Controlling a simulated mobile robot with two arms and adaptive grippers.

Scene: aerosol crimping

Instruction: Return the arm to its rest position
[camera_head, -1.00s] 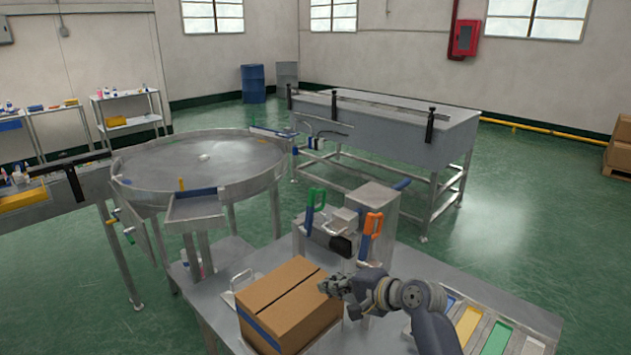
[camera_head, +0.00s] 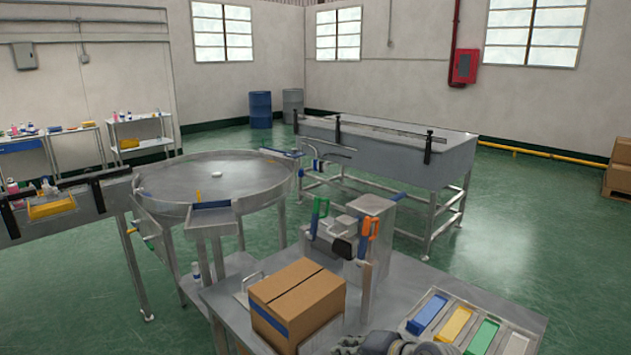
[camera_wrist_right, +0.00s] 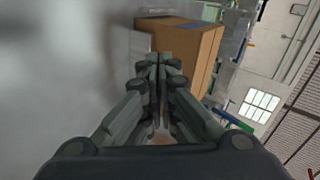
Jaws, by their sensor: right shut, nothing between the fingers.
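My right arm shows only at the bottom edge of the head view, in front of the cardboard box. In the right wrist view my right gripper (camera_wrist_right: 158,62) is shut, with its fingers together and nothing between them. The closed brown box (camera_head: 297,305) stands on the metal worktable, and it also shows just beyond the fingertips in the right wrist view (camera_wrist_right: 190,45). I cannot tell how large the gap between fingertips and box is. My left gripper is not in view.
The crimping machine with green and orange handles (camera_head: 368,228) stands behind the box. A tray with blue, yellow and green compartments (camera_head: 500,350) lies at the table's right. A round metal turntable (camera_head: 165,178) stands at left, a long grey tank (camera_head: 400,155) behind.

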